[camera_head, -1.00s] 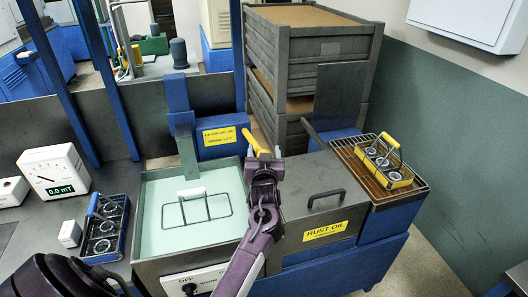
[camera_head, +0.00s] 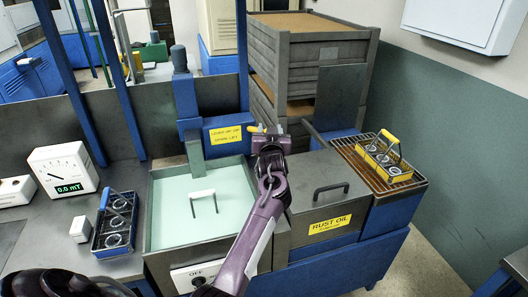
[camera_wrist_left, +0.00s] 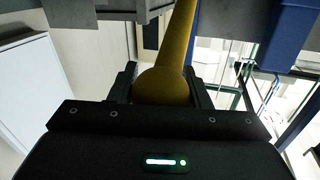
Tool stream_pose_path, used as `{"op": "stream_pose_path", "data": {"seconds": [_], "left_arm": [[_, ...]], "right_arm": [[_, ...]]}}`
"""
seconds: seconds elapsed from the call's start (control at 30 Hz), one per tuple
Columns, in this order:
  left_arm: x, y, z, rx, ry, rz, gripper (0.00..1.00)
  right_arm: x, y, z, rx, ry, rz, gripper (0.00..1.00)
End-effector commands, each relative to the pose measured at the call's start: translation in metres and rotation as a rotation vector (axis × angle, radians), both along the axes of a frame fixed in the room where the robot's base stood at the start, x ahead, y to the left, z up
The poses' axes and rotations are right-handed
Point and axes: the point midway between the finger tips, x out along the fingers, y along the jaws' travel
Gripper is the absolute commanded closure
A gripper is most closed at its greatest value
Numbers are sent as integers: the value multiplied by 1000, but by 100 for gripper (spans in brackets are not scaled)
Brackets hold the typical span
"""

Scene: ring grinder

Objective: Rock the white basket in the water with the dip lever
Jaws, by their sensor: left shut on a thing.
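The white basket sits in the pale green water of the tank (camera_head: 150,215). Its white handle (camera_head: 202,194) and short wire uprights stand above the surface; the rest is hidden under the cloudy water. The yellow dip lever (camera_head: 252,129) sticks out beside the blue post with the yellow label (camera_head: 226,135). My left gripper (camera_head: 265,134) is at the lever's free end. In the left wrist view the lever's yellow ball end (camera_wrist_left: 161,86) lies between the two fingers, and they are shut on it. My right gripper does not show.
The rust oil box (camera_head: 318,195) with a closed lid is right of the tank. A yellow-handled basket (camera_head: 383,160) with rings stands on a rack. A blue-handled basket (camera_head: 115,225) with rings is left of the tank, near a white meter (camera_head: 63,170). Stacked grey crates (camera_head: 310,60) stand behind.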

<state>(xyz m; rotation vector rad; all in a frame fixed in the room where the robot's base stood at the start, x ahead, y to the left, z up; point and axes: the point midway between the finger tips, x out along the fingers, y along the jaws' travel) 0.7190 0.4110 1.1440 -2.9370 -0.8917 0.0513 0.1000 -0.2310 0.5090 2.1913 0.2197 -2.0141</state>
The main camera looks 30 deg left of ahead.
Motion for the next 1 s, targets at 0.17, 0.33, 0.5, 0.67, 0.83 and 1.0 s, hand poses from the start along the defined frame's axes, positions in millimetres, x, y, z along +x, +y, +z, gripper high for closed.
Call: {"op": "stream_pose_path", "data": {"seconds": [0.17,0.33,0.5,0.67,0.83,1.0], "left_arm": [[12,24,49,9,-23,14,98],[17,29,57,8,-19,12,98],[17,29,56,7,-17,13,98],[17,30,55,6,-16,13,50],[17,29,54,5,-15,12,36],[17,28,53,5,-14,11,36]], "right_arm": [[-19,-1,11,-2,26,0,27],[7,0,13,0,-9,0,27],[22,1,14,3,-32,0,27],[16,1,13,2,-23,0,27],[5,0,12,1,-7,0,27],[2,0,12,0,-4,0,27]]}}
